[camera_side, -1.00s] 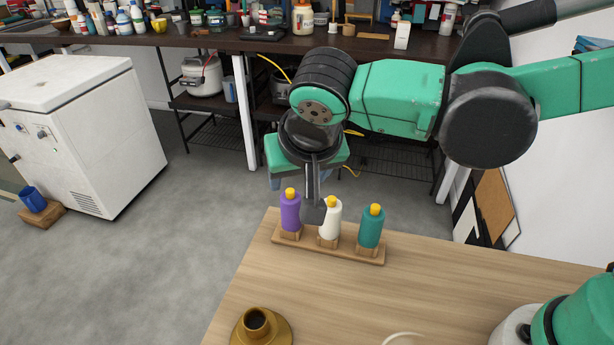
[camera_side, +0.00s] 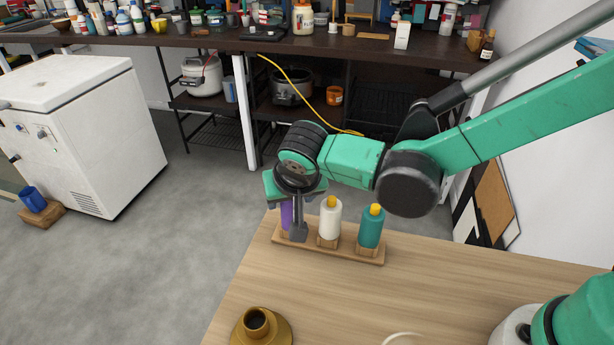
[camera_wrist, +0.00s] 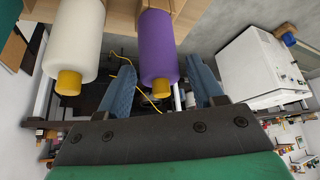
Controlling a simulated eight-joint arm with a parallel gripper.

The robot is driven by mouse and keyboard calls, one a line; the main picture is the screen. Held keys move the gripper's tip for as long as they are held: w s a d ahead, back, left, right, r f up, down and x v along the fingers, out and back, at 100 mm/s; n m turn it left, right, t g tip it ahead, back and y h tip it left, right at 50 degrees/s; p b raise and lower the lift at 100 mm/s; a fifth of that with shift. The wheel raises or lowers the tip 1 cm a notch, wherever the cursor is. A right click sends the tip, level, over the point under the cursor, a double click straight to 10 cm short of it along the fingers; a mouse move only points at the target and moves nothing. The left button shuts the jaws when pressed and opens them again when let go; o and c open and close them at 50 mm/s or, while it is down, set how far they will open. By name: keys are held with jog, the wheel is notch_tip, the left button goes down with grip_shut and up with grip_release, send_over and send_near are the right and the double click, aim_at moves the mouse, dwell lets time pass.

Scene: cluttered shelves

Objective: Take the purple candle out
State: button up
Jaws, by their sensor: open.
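The purple candle (camera_side: 286,216) stands in the left slot of a wooden holder (camera_side: 345,252) on the table, mostly hidden behind my gripper in the side view. In the wrist view the purple candle (camera_wrist: 157,45) has a yellow tip and lies between the two blue fingers. My gripper (camera_wrist: 160,85) is open, with one finger on each side of the candle. It also shows in the side view (camera_side: 298,228), low over the left end of the holder. I cannot tell whether either finger touches the candle.
A white candle (camera_side: 330,222) stands in the middle slot, close beside my gripper. A teal candle (camera_side: 371,229) stands in the right slot. A brass-coloured round base with a hole (camera_side: 258,328) is at the table's front left. The table between is clear.

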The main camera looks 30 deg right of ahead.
grip_shut()
jog(key=shift+r, duration=0.3)
jog(key=shift+r, duration=2.7)
